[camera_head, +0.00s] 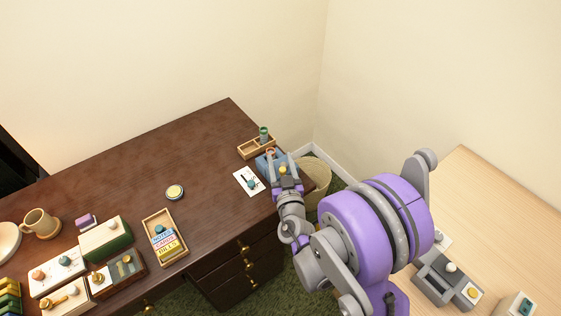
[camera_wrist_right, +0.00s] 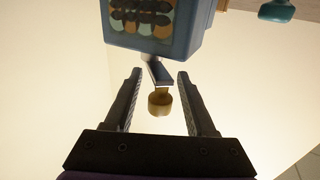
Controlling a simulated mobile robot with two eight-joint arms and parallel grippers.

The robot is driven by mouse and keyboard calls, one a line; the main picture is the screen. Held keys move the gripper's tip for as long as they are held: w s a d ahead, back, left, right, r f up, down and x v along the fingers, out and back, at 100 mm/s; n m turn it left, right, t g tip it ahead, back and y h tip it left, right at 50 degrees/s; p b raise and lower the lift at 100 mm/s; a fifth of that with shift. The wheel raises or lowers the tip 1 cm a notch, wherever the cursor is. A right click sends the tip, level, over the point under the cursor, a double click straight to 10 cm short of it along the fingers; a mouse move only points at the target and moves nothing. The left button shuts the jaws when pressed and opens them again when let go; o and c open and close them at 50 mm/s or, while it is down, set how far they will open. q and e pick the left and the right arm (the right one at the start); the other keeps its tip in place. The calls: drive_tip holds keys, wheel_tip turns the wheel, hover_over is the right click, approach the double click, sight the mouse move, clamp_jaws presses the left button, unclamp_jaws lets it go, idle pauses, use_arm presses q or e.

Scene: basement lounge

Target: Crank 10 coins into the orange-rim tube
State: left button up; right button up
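A blue coin box (camera_head: 263,164) stands at the right end of the dark desk, partly hidden by my right gripper. In the right wrist view the box (camera_wrist_right: 190,42) shows rows of round coins behind a window. A crank arm with a brass knob (camera_wrist_right: 160,103) sticks out from it. My right gripper (camera_wrist_right: 160,97) is open, with the knob between its fingers and gaps on both sides. In the head view the right gripper (camera_head: 284,171) is at the box's front. A small orange-red ring (camera_head: 270,152) shows at the box's top; I cannot tell whether it is the tube's rim. My left gripper is out of view.
A wooden tray (camera_head: 244,152) with a green tube (camera_head: 264,133) stands behind the box. A white card (camera_head: 248,181) with a teal piece lies left of it. A wicker bin (camera_head: 318,172) is beside the desk. The desk's middle is mostly clear.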

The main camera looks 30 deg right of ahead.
drive_tip(key=b+v, duration=0.1)
drive_tip(key=v, duration=1)
drive_tip(key=shift+w+d, duration=0.15)
